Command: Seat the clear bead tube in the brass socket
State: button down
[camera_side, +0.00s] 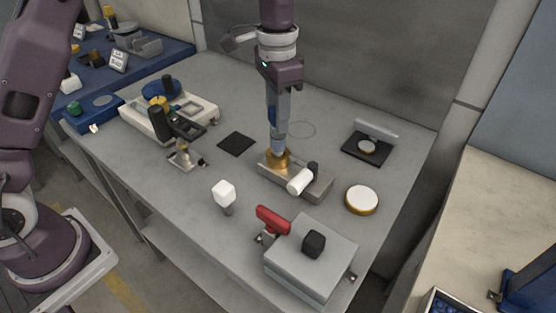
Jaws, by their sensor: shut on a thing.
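My gripper (278,132) points straight down over the middle of the table, its narrow fingers together. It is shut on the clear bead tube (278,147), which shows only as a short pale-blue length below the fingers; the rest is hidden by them. The tube looks upright. The brass socket (277,162) stands at the left end of a grey block (318,187). The tube's lower end meets the socket's top in the picture; I cannot tell how far in it sits, or whether it is inside.
A white cylinder (300,181) and a black knob lie on the block's right part. A white-topped round dish (362,199), a red-handled clamp (272,220), a grey box (311,258) and a white-headed knob (224,194) stand nearby. A dark square (237,144) lies left; bare table surrounds it.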

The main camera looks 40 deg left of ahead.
jog(key=shift+f, duration=0.35)
dwell(0.3)
jog(key=c, duration=1.4)
grip_release()
jog(key=shift+o, duration=0.2)
jog(key=o, duration=0.5)
jog(key=shift+o, duration=0.2)
notch_tip(320, 180, up, 7)
jog(key=shift+r, duration=0.1)
